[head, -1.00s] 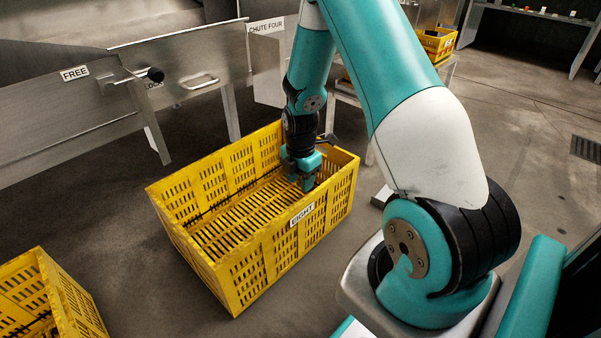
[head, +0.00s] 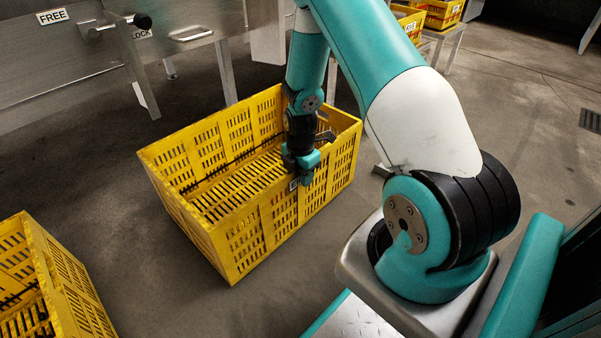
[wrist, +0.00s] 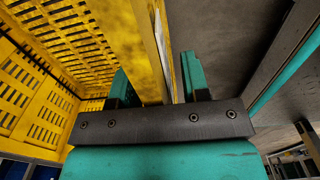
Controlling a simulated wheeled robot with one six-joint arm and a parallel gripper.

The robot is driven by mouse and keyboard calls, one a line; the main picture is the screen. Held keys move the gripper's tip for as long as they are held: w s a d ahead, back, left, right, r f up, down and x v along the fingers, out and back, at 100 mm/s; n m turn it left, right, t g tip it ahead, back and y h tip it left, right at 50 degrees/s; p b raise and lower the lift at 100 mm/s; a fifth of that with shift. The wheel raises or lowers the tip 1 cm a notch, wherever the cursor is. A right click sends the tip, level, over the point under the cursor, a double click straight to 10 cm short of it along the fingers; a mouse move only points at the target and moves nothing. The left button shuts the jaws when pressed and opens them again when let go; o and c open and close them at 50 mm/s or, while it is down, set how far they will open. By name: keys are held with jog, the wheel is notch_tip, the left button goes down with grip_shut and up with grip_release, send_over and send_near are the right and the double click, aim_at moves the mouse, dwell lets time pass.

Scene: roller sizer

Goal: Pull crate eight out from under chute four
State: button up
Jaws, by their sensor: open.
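Crate eight (head: 240,235) is a yellow slatted crate, empty as far as I see, standing upright on the floor. My gripper (head: 302,178) is over its near long wall and covers most of the white label. In the wrist view the crate wall (wrist: 130,40) rises between the two teal fingers of my gripper (wrist: 157,78). The left finger is inside the crate and the right finger is outside. The jaws are open; a gap shows by the right finger. No chute four sign shows now.
Another yellow crate (head: 55,285) stands at the lower left. The steel machine with a FREE sign (head: 52,17) and a handle (head: 192,35) is behind. Yellow crates (head: 437,10) sit on a stand at the back.

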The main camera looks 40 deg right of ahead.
grip_shut()
dwell(1.4)
